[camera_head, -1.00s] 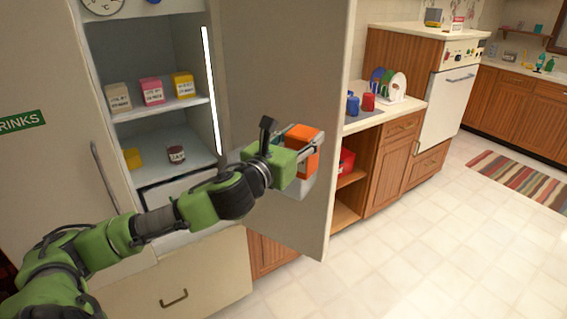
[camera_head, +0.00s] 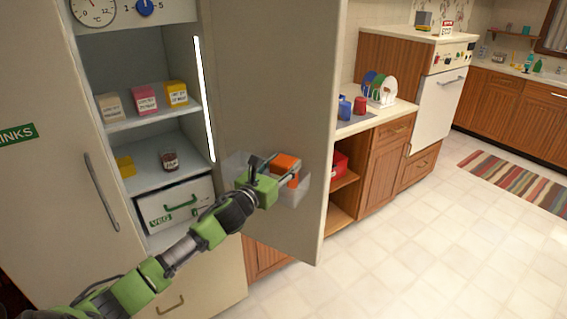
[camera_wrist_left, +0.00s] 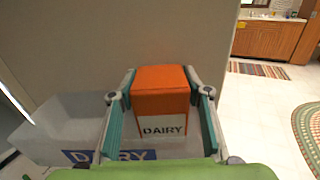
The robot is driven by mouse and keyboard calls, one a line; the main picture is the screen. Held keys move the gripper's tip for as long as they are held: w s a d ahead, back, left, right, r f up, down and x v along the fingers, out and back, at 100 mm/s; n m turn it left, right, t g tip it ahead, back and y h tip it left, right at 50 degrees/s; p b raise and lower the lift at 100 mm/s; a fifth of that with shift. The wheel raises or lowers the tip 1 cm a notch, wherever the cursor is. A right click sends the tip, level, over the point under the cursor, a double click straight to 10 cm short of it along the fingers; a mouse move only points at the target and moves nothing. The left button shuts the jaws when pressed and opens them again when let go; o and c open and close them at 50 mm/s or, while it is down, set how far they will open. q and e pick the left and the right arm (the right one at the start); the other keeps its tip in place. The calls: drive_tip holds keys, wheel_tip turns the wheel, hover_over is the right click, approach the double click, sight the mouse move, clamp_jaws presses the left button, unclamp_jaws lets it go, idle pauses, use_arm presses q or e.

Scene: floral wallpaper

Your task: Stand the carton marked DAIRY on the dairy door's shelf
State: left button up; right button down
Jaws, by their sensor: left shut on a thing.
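The orange carton (camera_head: 285,163) is upright at the open fridge door. In the left wrist view the carton (camera_wrist_left: 161,101) shows a white band marked DAIRY. My left gripper (camera_head: 278,172) is shut on it, with one finger on each side. The pale, see-through door shelf (camera_head: 293,197) is on the door's inner face; in the wrist view its wall (camera_wrist_left: 65,115) has a blue DAIRY label. The carton's lower part is down at the shelf, behind its front wall. I cannot tell whether its base touches the shelf floor. My right gripper is not in view.
The fridge door (camera_head: 270,80) stands open. A counter (camera_head: 385,112) is right of the door.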

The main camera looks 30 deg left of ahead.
use_arm(q)
drive_tip(key=shift+f, duration=0.1)
drive_tip(key=o, duration=1.3)
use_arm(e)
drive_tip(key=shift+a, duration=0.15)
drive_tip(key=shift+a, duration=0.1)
use_arm(q)
drive_tip(key=shift+s, duration=0.35)
drive_tip(key=shift+s+d+b, duration=0.15)
drive_tip(key=shift+s+b, duration=0.6)
drive_tip(key=shift+s, duration=2.1)
drive_tip(key=shift+s+d+b, duration=0.15)
drive_tip(key=shift+s+b, duration=0.6)
drive_tip(key=shift+s, duration=2.1)
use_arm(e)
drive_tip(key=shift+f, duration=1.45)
